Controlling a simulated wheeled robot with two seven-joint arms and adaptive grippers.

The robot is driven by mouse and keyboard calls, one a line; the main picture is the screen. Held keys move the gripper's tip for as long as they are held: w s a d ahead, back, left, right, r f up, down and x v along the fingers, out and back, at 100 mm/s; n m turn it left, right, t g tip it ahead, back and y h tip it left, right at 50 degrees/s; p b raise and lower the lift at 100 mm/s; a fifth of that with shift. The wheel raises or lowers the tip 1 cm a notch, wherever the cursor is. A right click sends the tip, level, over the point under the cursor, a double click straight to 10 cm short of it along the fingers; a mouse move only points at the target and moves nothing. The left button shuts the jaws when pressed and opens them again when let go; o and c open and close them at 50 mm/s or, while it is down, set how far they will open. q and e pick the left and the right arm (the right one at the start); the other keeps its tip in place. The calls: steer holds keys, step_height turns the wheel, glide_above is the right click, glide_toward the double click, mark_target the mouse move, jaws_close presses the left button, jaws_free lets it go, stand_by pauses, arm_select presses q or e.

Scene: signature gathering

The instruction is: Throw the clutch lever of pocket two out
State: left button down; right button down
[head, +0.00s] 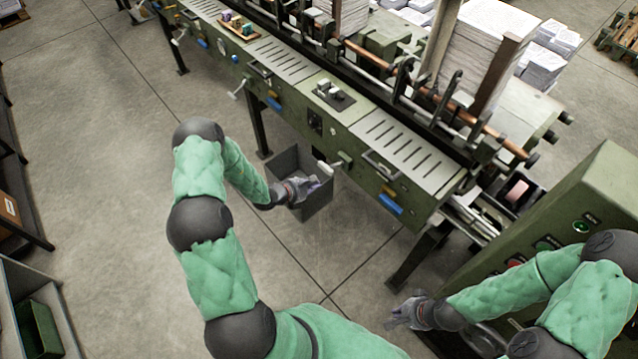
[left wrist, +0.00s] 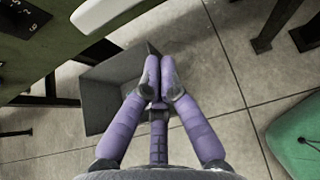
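The green machine front carries a white-handled lever (head: 325,168), which I take for a clutch lever; a similar lever (head: 238,90) sits further left. A black numbered dial plate (head: 315,121) is on the front between them. I cannot read which lever belongs to pocket two. My left gripper (head: 302,188) is just below and left of the nearer white handle, apart from it. In the left wrist view its purple fingers (left wrist: 160,78) are drawn together with nothing between them, and the white handle (left wrist: 105,12) shows at the top. My right gripper (head: 402,312) hangs low at the right, its fingers partly unclear.
A grey open bin (head: 288,163) stands on the floor beneath the machine, behind my left gripper. Blue-marked parts (head: 390,204) and rods line the front. A green control cabinet (head: 575,190) with buttons stands at the right.

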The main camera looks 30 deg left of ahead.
arm_select(q)
steer(key=w+r+p+v, duration=0.1)
steer(key=v, duration=0.7)
steer(key=shift+r, duration=0.55)
steer(key=shift+s, duration=0.1)
